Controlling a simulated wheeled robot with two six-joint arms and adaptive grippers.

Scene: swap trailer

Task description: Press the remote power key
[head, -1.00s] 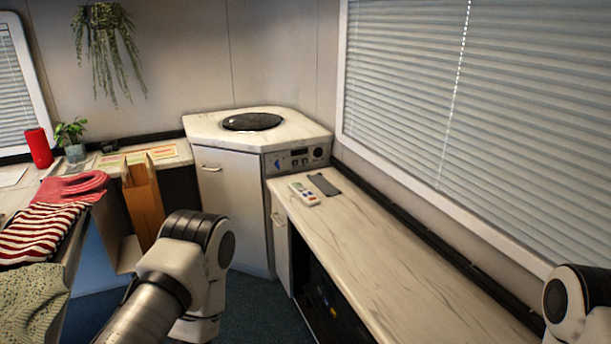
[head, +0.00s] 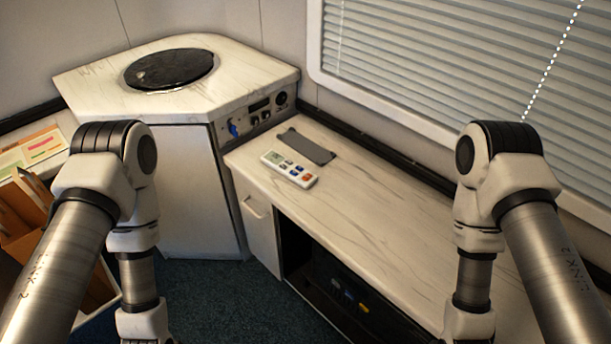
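A white remote (head: 289,169) with several coloured keys lies on the marble-look counter (head: 385,220), near its far left end. Its keys face up, but I cannot tell which one is the power key at this size. A dark grey flat pad (head: 306,147) lies just behind the remote. My left and right arms show at the two sides of the head view, links only. Both grippers are out of the picture below, and no part of either arm touches the remote.
A taller corner cabinet (head: 180,105) with a round black lid (head: 170,69) and a control panel (head: 262,113) stands behind the counter. An open shelf (head: 345,290) is under the counter. A brown paper bag (head: 22,205) is at the left. Dark carpet (head: 215,300) is clear between.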

